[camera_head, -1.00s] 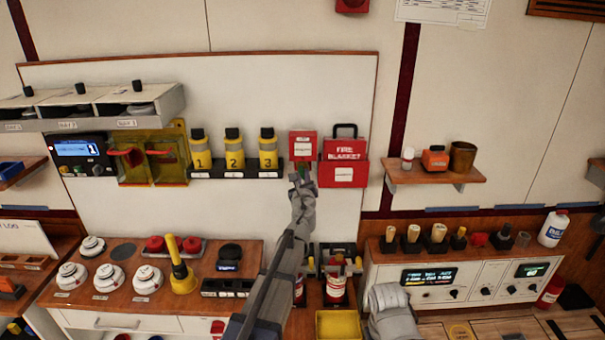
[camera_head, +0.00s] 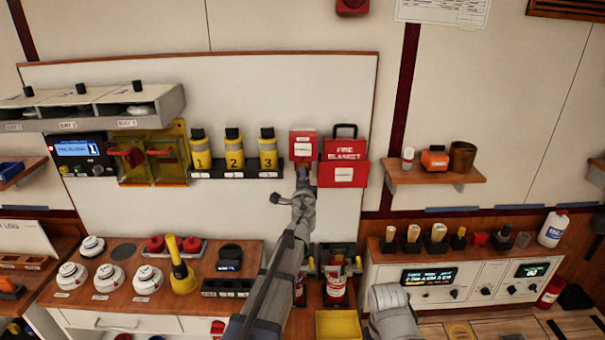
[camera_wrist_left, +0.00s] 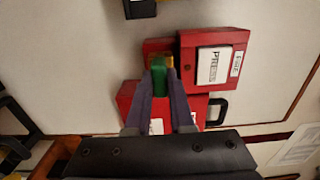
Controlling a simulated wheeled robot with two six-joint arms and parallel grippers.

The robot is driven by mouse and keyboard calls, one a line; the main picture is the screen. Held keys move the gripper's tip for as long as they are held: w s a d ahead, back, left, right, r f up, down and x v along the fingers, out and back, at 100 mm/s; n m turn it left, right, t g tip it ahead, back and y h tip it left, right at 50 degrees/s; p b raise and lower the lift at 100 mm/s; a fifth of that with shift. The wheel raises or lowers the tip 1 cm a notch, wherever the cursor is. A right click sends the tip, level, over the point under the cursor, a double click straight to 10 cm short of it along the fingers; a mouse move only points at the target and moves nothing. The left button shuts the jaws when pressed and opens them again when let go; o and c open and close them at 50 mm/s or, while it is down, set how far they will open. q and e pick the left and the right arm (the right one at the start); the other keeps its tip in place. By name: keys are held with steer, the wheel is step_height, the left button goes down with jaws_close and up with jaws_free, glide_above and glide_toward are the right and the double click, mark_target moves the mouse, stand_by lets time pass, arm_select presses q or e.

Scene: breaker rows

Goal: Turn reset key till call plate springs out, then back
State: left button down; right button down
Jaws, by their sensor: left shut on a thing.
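The red call point (camera_head: 303,137) hangs on the white wall board, left of the red fire blanket box. In the left wrist view the call point (camera_wrist_left: 240,45) shows a white call plate (camera_wrist_left: 213,66) with dark lettering on its face. I cannot tell whether the plate stands out. My left gripper (camera_head: 303,172) is just below the call point. In the left wrist view the gripper (camera_wrist_left: 160,88) is shut on the green reset key (camera_wrist_left: 158,74), beside a small brass-yellow part (camera_wrist_left: 169,62). The key's tip is hidden.
The fire blanket box (camera_head: 343,174) with a black handle is close on the right. A rack of yellow numbered cylinders (camera_head: 234,150) stands close on the left. A wooden shelf (camera_head: 437,175) with small items is further right.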

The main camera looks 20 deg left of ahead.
arm_select(q)
steer(key=c, duration=0.7)
jaws_free()
steer(key=v, duration=1.2)
steer(key=s+d+f+n+g+y+b, duration=0.1)
steer(key=s+d+f+n+g+b, duration=0.1)
steer(key=s+f+n+g, duration=1)
steer(key=s+d+f+g+h, duration=0.2)
steer(key=s+d+f, duration=0.4)
steer(key=s, duration=0.2)
steer(key=s+d+f+m+g+h, duration=0.1)
steer(key=s+d+f+g+h, duration=0.1)
steer(key=s+d+f, duration=0.4)
steer(key=s+d+g, duration=0.1)
steer(key=s, duration=0.2)
steer(key=shift+s+f+g+h+b, duration=0.2)
steer(key=shift+s+g+h+b, duration=0.1)
steer(key=shift+h, duration=0.1)
